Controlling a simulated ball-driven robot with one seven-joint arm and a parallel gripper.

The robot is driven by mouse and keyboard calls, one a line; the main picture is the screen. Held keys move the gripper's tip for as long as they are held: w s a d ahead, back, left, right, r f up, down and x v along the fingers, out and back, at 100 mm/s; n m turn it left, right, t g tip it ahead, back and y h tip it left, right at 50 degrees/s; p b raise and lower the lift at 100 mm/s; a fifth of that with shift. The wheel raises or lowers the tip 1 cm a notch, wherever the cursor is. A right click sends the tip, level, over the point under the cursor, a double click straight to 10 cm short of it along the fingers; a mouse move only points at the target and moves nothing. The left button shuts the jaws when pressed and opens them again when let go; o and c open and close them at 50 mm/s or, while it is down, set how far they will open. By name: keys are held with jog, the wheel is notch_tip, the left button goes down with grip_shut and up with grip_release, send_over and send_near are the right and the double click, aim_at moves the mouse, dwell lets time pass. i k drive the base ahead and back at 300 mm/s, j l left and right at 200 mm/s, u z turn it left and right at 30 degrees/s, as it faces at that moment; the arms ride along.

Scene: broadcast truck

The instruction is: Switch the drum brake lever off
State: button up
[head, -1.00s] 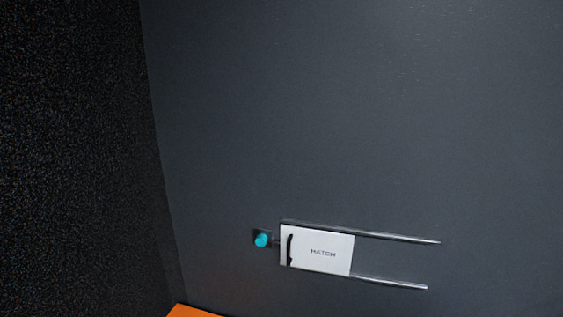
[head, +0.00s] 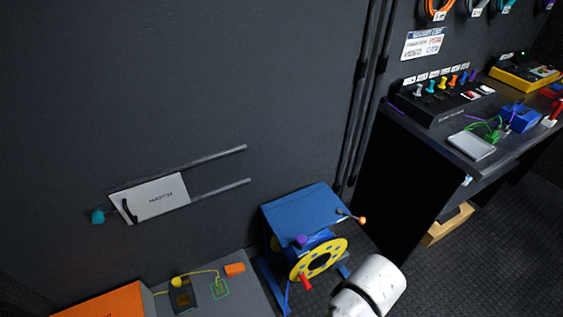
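A blue cable drum unit (head: 297,211) with a yellow, holed flange (head: 318,261) stands on the floor against the wall. A thin lever with an orange knob (head: 362,219) sticks out from its right side. A purple knob (head: 300,240) sits at the front, and a red handle (head: 306,283) is on the flange. None is labelled, so I cannot tell for sure which is the brake lever. A white part of my arm (head: 380,282) shows at the bottom, just right of the drum. My gripper is not in view.
A hatch panel (head: 153,199) with rails and a teal knob (head: 98,216) is on the wall at left. A grey bench (head: 225,270) stands left of the drum. A dark desk (head: 448,146) with a switch panel (head: 440,95) stands at right. Dark floor is free at lower right.

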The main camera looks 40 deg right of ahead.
aim_at(361, 220)
jog(key=l, duration=0.8)
jog(key=i+l, duration=0.1)
jog(key=l, duration=0.75)
